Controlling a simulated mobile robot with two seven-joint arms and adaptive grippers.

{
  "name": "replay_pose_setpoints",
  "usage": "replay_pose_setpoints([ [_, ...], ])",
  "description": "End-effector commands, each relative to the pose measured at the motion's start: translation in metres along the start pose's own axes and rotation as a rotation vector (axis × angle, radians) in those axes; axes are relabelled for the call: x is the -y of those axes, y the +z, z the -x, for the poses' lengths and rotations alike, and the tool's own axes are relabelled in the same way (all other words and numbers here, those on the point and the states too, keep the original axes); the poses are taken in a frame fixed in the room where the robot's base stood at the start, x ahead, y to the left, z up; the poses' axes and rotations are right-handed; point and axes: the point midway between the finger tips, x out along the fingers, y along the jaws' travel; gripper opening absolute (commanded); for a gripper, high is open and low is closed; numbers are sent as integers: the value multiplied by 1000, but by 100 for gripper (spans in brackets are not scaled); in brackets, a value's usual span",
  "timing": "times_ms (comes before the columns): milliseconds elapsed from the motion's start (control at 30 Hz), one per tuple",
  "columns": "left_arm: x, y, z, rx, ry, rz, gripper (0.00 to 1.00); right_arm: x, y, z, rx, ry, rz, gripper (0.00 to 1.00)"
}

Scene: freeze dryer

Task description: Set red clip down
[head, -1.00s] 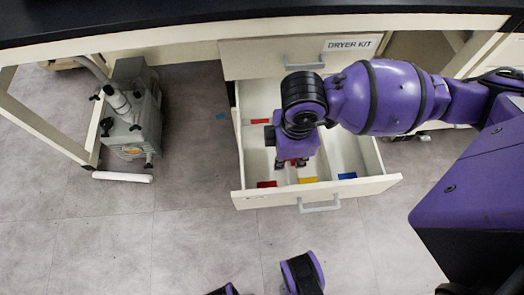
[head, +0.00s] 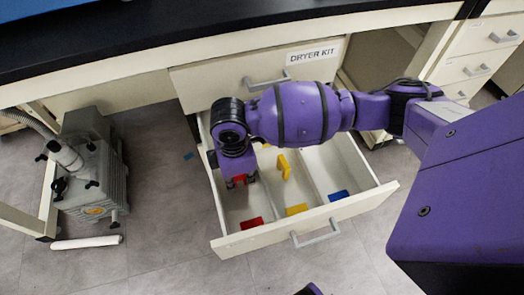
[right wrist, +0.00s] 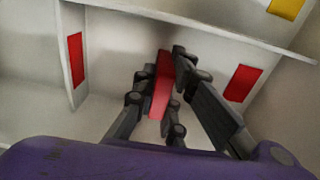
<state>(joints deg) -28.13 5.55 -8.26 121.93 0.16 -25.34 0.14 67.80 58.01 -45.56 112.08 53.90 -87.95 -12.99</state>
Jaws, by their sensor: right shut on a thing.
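The red clip (right wrist: 162,84) is between the fingers of my right gripper (right wrist: 155,98) in the right wrist view. The gripper is shut on it. In the head view my right gripper (head: 239,183) points down at the left compartment of the open drawer (head: 262,238), and a bit of the red clip shows at its tips. Red markers show on the compartment walls in the wrist view, one on the left (right wrist: 76,58) and one on the right (right wrist: 242,83). Whether the clip touches the floor I cannot tell. My left gripper is not in view.
A yellow clip (head: 284,167) stands in the middle compartment, right of my gripper. The drawer's front wall carries red (head: 252,223), yellow (head: 297,210) and blue (head: 338,195) markers. A grey pump (head: 92,180) stands on the floor at left. The worktop (head: 200,32) lies behind.

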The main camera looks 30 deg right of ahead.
Motion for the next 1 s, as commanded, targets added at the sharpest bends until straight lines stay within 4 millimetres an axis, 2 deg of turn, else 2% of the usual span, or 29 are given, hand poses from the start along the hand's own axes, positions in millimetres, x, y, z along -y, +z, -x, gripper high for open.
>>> replay_pose_setpoints([
  [367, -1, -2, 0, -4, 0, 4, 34, -2, -2, -2, -3, 5, 1, 1],
  [400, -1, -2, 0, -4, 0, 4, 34, -2, -2, -3, -4, 6, 1, 13],
  [533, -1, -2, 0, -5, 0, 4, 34, -2, -2, -3, -4, 5, 1, 30],
  [867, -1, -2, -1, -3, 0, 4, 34, -3, -2, -1, -4, 7, 1, 30],
  [1000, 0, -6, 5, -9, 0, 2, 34, -3, -2, 16, -5, 9, 1, 30],
])
